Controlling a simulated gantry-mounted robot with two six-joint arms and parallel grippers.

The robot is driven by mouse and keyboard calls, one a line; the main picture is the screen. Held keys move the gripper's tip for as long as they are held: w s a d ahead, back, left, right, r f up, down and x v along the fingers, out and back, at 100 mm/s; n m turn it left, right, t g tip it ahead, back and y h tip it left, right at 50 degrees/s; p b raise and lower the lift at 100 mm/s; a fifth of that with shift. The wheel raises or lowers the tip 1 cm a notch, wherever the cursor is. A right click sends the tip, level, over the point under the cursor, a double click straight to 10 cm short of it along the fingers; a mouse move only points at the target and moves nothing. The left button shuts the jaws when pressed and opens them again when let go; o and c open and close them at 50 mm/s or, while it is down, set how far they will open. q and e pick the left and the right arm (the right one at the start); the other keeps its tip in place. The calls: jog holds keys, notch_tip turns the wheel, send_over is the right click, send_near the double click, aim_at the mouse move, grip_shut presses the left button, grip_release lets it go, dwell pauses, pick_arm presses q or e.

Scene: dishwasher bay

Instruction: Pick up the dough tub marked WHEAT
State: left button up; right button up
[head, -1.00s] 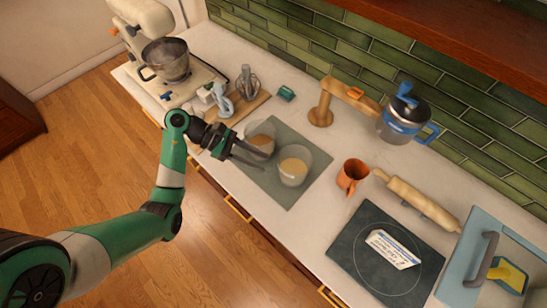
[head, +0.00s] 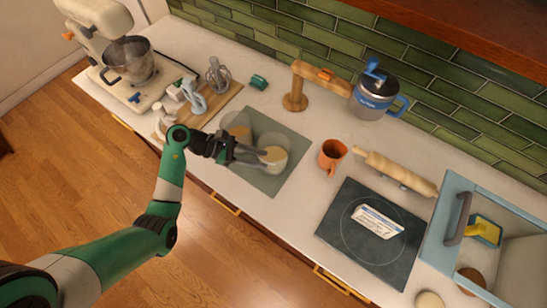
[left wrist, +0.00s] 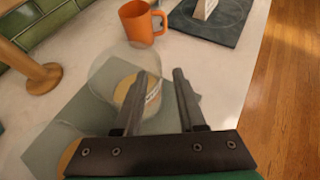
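Two clear tubs with tan dough stand on a grey-green mat (head: 262,186): a left tub (head: 237,122) and a right tub (head: 275,141). I cannot read WHEAT on either. My left gripper (head: 264,157) is open and empty at the right tub's front side. In the left wrist view its fingers (left wrist: 160,75) are apart, the left one overlapping the tub; contact is unclear. My right gripper is out of view.
A wooden stand (head: 294,100) and a blue-lidded jar (head: 375,95) are behind. A mixer (head: 128,65) is left.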

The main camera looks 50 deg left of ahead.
pick_arm(q)
jog(key=x, duration=0.3)
jog(key=shift+r, duration=0.1)
grip_shut()
dwell(1.3)
